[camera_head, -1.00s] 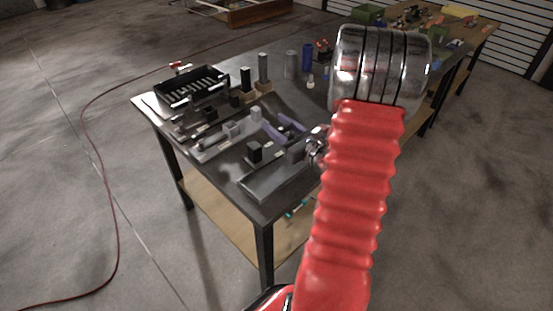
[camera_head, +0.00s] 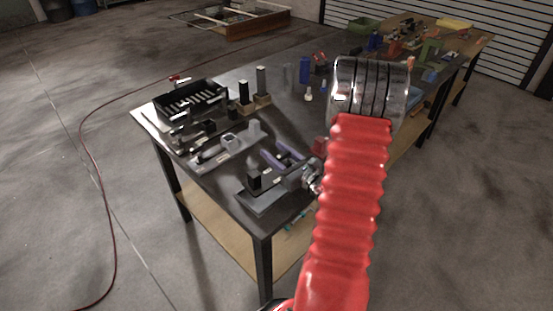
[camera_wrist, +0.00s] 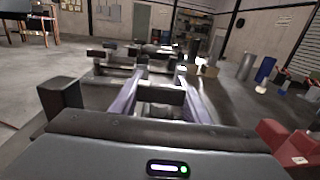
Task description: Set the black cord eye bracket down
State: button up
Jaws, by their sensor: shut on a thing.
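My gripper (camera_head: 273,150) is low over the near part of the dark table, with two lavender fingers reaching toward the back left. In the wrist view my gripper (camera_wrist: 160,72) shows its fingers on either side of a dark bar, the black cord eye bracket (camera_wrist: 161,97), and is shut on it. The bracket's underside is hidden, so I cannot tell whether it touches the surface. In the head view the bracket is too small and dark to make out clearly.
A grey fixture (camera_head: 225,146) and a black slotted tray (camera_head: 192,101) stand farther left. Two dark posts (camera_head: 261,80) on wooden bases and a blue cylinder (camera_head: 304,70) stand behind. A red block (camera_wrist: 288,143) is close right.

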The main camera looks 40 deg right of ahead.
jog(key=shift+f, duration=1.5)
jog(key=o, duration=1.4)
jog(key=shift+f, duration=0.2)
jog(key=s, duration=1.3)
jog(key=shift+s+a+r, duration=0.15)
jog(key=shift+s+a, duration=0.25)
